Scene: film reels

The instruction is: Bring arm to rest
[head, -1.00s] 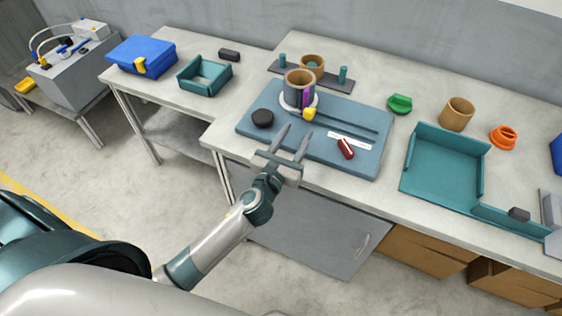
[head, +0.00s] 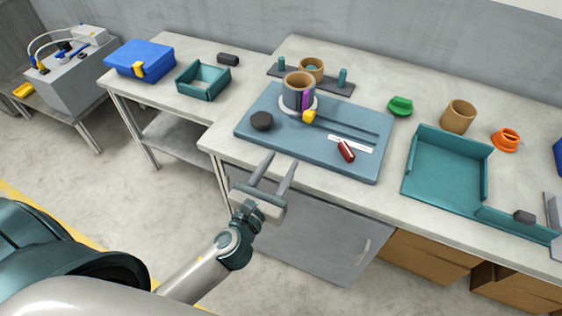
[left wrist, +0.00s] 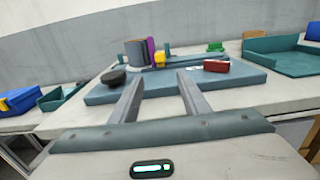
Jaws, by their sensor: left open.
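My left gripper (head: 272,178) is open and empty. In the head view it hangs in front of the bench's near edge, apart from the blue-grey mat (head: 290,150). In the left wrist view its two fingers (left wrist: 158,95) point toward the mat, with nothing between them. On the mat stand a brown and grey reel stack (head: 298,97) with a purple strip, a yellow piece (head: 309,117), a black knob (head: 261,121) and a red piece (head: 346,151) beside a white strip. My right gripper is not in view.
A teal tray (head: 447,196) stands right of the mat. A teal frame (head: 203,95) and blue case (head: 141,60) are on the left table. Floor in front is clear.

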